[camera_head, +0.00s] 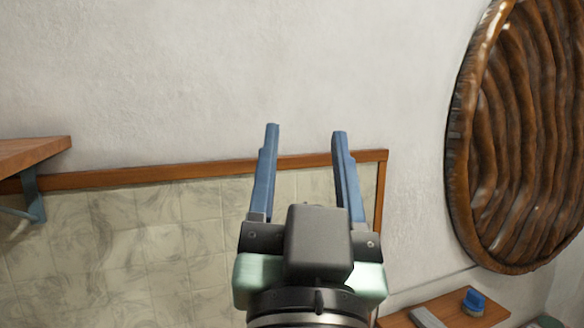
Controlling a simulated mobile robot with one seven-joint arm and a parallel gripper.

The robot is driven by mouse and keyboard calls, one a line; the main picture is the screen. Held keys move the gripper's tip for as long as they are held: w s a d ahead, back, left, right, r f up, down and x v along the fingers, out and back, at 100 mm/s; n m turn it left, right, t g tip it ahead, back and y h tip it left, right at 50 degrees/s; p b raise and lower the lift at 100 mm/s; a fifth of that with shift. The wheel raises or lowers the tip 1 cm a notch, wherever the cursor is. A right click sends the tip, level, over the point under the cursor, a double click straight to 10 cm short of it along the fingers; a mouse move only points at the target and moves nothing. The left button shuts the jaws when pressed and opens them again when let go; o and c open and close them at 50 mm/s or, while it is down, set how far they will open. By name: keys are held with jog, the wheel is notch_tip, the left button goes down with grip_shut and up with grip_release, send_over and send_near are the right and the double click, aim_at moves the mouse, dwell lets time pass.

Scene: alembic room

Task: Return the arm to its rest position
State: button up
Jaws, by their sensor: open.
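My gripper (306,132) is in the middle of the head camera view, its two blue fingers pointing up and spread apart. Nothing is between the fingers. Behind it are a pale wall and a tiled panel, and the gripper appears clear of both. The rest of my arm is mostly out of view below the frame.
A wooden shelf (30,152) on a blue-grey bracket (33,195) juts in at the left. A wooden-rimmed tiled panel (140,240) covers the lower wall. A large brown ribbed round piece (520,130) is at the right. A low wooden surface (450,312) holds a blue object (474,299).

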jog(key=s+a+r+n+t, duration=0.1)
jog(key=s+r+n+t, duration=0.1)
jog(key=s+r, duration=0.3)
jog(key=shift+s+r+t+y, duration=0.25)
jog(key=shift+r+t+y, duration=0.2)
jog(key=shift+r, duration=0.3)
jog(key=shift+a, duration=0.1)
